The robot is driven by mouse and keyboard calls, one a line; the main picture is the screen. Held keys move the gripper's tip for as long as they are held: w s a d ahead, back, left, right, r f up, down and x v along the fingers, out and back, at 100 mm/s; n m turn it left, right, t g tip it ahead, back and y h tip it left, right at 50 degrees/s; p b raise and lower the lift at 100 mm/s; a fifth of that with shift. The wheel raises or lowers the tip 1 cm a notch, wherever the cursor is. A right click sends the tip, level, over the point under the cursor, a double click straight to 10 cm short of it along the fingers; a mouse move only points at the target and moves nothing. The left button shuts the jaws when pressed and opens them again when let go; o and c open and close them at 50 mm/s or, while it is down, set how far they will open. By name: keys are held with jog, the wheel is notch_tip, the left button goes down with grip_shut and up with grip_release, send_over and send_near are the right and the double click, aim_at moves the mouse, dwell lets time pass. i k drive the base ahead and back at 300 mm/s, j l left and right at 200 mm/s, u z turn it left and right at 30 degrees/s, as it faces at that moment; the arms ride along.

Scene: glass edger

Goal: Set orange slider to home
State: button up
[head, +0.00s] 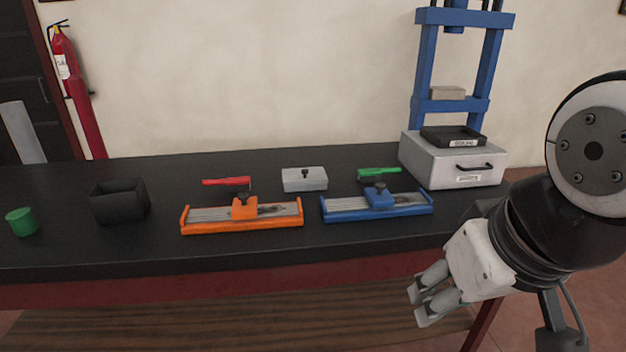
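The orange slider (242,225) lies on the black table, a long orange base with end plates and pale rails. Its orange carriage (244,210) with a dark knob sits near the middle of the rails. A dark mark shows on the track just right of the carriage; I cannot read any home label. My gripper (418,304) is at the lower right, in front of the table's front edge, well apart from the orange slider. Its two grey fingers point left and down, with nothing seen between them. The gap between the fingertips is small and hard to judge.
A similar blue slider (375,208) stands right of the orange one. Behind them lie a red-handled tool (226,182), a grey lidded box (304,179) and a green-handled tool (378,173).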

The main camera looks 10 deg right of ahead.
aim_at(245, 206)
jog(key=i+j, duration=0.3)
jog(key=j, duration=0.15)
jog(key=i+j, duration=0.3)
jog(key=j, duration=0.15)
jog(key=i+j, duration=0.3)
jog(key=j, duration=0.15)
